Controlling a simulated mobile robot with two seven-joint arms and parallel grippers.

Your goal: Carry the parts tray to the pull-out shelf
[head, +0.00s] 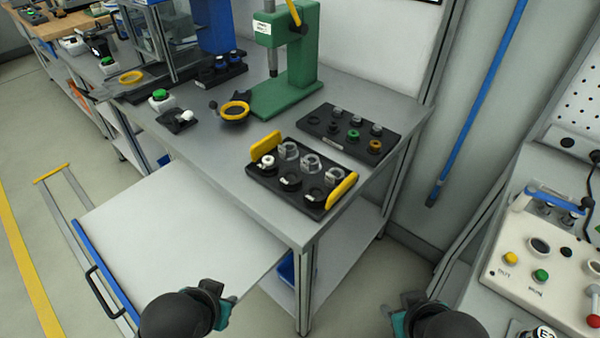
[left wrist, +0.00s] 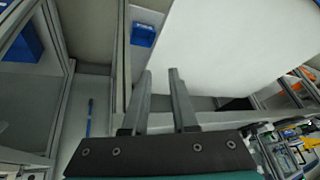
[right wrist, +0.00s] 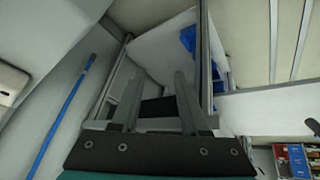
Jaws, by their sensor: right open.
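The parts tray (head: 277,189) is black with two upright yellow handles, the left one (head: 264,147) and the right one (head: 342,190). It lies on the grey bench near its front right corner and holds several clear, white and dark parts. The pull-out shelf (head: 165,235) is a white board, drawn out below the bench front at left; it also shows in the left wrist view (left wrist: 235,50). My left gripper (head: 222,302) is open and empty by the shelf's near edge. My right gripper (head: 397,318) is open and empty, well short of the tray.
A second black tray (head: 340,145) with fittings lies behind the parts tray. A green press (head: 290,75), a yellow-ringed dish (head: 236,110) and a green button box (head: 160,99) stand on the bench (head: 215,150). A control panel (head: 510,285) is at right. The shelf top is clear.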

